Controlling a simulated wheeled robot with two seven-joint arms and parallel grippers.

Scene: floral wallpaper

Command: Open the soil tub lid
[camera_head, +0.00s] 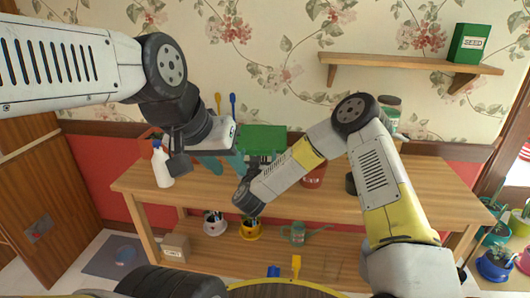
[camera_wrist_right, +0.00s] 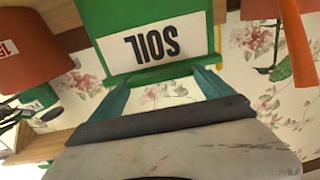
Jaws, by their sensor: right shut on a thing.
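The green soil tub shows in the right wrist view with its white SOIL label (camera_wrist_right: 151,47) upside down. In the head view its green lid (camera_head: 263,137) lies flat-looking at the back of the bench, near the wall. My right gripper (camera_wrist_right: 162,84) is shut on the green lid edge, one teal finger at each side. In the head view my right forearm and wrist partly hide that grip and the tub's body. My left gripper (camera_head: 222,166) has its teal fingers apart, empty, over the bench to the left of the tub.
The wooden bench (camera_head: 310,207) runs across the view. A spray bottle (camera_head: 161,165) stands at its left. A red pot (camera_head: 313,176) stands right of the tub. A watering can (camera_head: 298,233) and small pots are on the lower shelf. A wall shelf holds a green seed box (camera_head: 470,43).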

